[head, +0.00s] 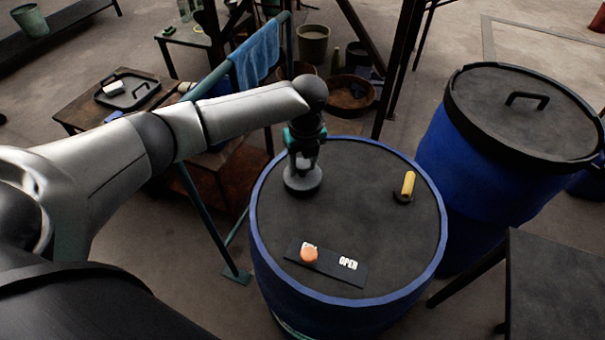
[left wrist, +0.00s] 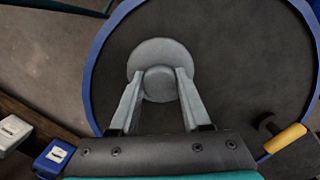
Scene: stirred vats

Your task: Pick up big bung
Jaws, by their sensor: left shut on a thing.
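The big bung (head: 303,183) is a grey round plug with a wide flange and a narrower knob on top. It sits at the far left part of the dark lid (head: 350,215) of a blue vat. My left gripper (head: 303,165) comes down on it from above. In the left wrist view the two fingers of my left gripper (left wrist: 158,88) are shut on the knob, with the wider flange of the big bung (left wrist: 160,50) showing beyond them. Whether the bung touches the lid cannot be told. My right gripper is not in view.
On the same lid are a yellow-handled fitting (head: 408,184) and a dark plate (head: 325,263) marked OPEN with an orange knob (head: 308,255). A second blue vat (head: 450,170) with a handled lid stands at right. A teal rail with a blue cloth (head: 258,55) stands behind my left arm.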

